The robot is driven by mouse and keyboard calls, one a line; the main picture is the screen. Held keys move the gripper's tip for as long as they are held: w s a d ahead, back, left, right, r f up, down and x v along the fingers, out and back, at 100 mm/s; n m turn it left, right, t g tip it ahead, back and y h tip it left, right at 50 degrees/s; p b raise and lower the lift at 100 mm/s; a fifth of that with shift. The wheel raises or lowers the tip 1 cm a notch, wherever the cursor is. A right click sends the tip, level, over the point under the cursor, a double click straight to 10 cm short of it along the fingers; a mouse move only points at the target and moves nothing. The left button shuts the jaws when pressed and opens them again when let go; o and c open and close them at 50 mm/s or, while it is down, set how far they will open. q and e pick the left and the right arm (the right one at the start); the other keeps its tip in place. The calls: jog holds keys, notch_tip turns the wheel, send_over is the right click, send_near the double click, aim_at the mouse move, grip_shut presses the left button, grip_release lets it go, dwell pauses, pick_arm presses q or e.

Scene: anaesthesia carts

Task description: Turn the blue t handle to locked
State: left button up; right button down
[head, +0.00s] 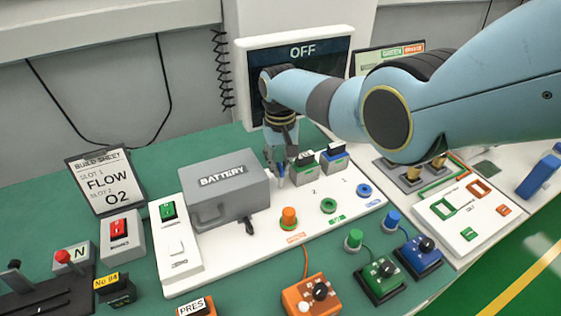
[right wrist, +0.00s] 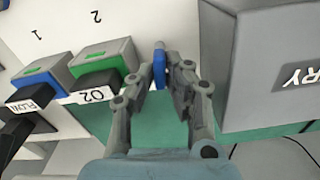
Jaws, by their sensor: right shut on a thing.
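My right gripper (head: 281,164) comes down from above between the grey battery box and the two slot modules. In the right wrist view the right gripper's (right wrist: 166,72) fingers are shut on the blue t handle (right wrist: 160,70), with a grey tip showing past it. A small blue part of the handle (head: 281,175) also shows under the fingers in the head view. The fingers hide most of the handle and its base, so its turn angle and any locked mark cannot be read. My left gripper is not in view.
The battery box (head: 222,190) stands close left of the gripper. The green O2 module (head: 305,168) and blue FLOW module (head: 335,160) stand close right. The screen (head: 300,52) behind reads OFF. Sockets and coloured control boxes lie in front.

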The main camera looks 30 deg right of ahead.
aim_at(280, 165)
jog(key=shift+n, duration=0.9)
jog(key=c, duration=1.4)
grip_release()
jog(key=shift+o, duration=0.2)
jog(key=shift+r, duration=0.1)
notch_tip(280, 165, up, 12)
